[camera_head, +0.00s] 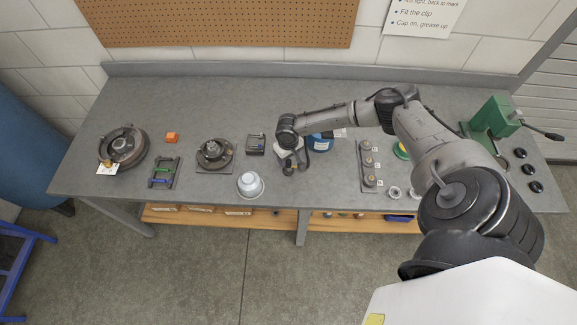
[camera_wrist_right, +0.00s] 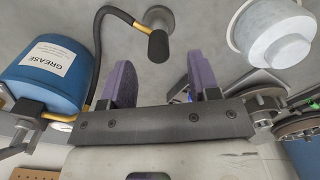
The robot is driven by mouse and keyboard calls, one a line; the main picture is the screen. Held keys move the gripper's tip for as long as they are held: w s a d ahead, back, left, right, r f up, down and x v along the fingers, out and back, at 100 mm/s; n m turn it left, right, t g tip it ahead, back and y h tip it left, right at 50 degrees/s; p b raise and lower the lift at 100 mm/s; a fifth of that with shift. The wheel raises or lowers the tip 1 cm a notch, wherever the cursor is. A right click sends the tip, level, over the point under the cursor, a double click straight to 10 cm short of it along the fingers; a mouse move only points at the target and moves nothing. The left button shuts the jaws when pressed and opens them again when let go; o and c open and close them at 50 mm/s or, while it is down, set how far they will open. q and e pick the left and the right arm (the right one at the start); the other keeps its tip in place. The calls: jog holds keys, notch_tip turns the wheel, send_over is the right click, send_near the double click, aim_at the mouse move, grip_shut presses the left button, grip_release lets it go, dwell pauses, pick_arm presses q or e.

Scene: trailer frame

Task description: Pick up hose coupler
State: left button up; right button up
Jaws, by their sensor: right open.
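A blue grease container (camera_head: 320,142) stands on the grey workbench. In the right wrist view the blue container (camera_wrist_right: 45,72) has a white "GREASE" label. A dark hose (camera_wrist_right: 118,14) with a yellowish section runs from it to a black end piece, which looks like the hose coupler (camera_wrist_right: 158,44). The coupler is beside a round grey disc and lies beyond my fingertips, roughly in line with the gap. My right gripper (camera_head: 291,164) is low over the bench, left of the container; its purple fingers (camera_wrist_right: 162,75) are open with nothing between them. My left gripper is out of view.
Hub parts (camera_head: 214,152) and a drum (camera_head: 124,146) sit farther left. A plate with several knobs (camera_head: 368,164) and a green press (camera_head: 493,118) are right.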

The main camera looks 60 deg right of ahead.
aim_at(289, 161)
jog(key=shift+d+f, duration=0.15)
jog(key=shift+f, duration=2.5)
grip_shut()
